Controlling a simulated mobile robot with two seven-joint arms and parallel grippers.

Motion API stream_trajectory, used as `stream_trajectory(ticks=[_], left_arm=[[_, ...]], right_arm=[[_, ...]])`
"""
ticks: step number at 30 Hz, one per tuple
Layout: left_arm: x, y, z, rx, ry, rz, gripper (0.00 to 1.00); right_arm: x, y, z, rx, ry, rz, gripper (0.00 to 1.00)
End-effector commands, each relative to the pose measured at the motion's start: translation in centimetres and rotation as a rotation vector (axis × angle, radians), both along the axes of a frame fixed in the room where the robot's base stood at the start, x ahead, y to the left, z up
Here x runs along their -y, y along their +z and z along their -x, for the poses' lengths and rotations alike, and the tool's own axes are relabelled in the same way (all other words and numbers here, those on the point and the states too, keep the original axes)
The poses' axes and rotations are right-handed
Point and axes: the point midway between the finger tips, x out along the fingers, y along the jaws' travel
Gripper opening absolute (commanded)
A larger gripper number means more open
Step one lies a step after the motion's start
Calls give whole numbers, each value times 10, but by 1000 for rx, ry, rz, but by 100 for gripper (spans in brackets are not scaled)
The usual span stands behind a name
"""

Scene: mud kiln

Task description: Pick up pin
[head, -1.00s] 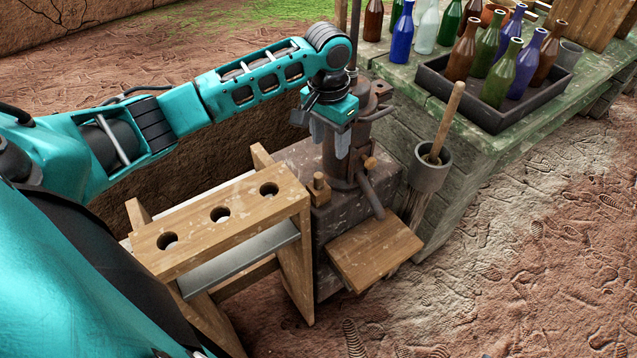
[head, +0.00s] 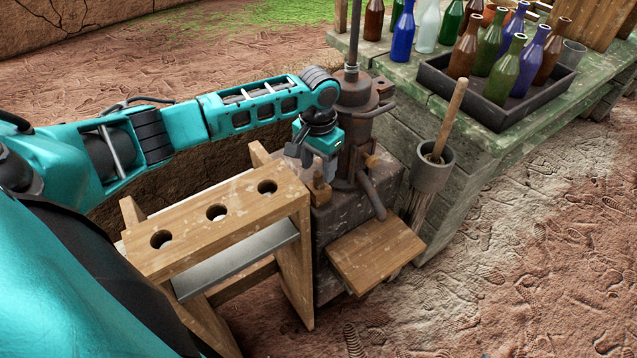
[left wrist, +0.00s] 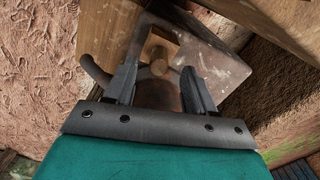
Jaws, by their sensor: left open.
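A short wooden pin (head: 320,188) stands upright on the mottled block (head: 338,215) beside the dark metal machine column. My left gripper (head: 312,164) is open and empty just above the pin, pointing down, and partly covers the view of it. In the left wrist view the pin's round end (left wrist: 159,67) shows in the gap between the two open fingers (left wrist: 160,88). I cannot tell from these views how far below the fingertips it is. My right gripper is not in view.
The machine column (head: 352,125) stands close to the gripper. A wooden rack with three holes (head: 190,242) is on the left and a wooden board (head: 376,252) in front. A cup with a wooden handle (head: 431,172) is on the right. Bottles stand on the green bench (head: 400,85).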

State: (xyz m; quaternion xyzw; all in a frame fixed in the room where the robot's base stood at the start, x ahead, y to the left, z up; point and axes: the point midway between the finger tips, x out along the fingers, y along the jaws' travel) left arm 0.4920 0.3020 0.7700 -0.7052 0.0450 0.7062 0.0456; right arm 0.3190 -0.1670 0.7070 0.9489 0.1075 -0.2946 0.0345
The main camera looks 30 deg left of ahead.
Motion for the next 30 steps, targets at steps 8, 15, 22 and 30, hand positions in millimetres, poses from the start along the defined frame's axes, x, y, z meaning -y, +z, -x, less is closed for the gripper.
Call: stream_trajectory(ticks=[8,15,22,30], left_arm=[[1,-15,0,1,-3,0,54],[1,-15,0,1,-3,0,42],[1,-15,0,1,-3,0,20],[1,-15,0,2,-3,0,2]], right_arm=[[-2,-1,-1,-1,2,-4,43],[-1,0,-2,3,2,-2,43],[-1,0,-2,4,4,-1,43],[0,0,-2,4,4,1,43]])
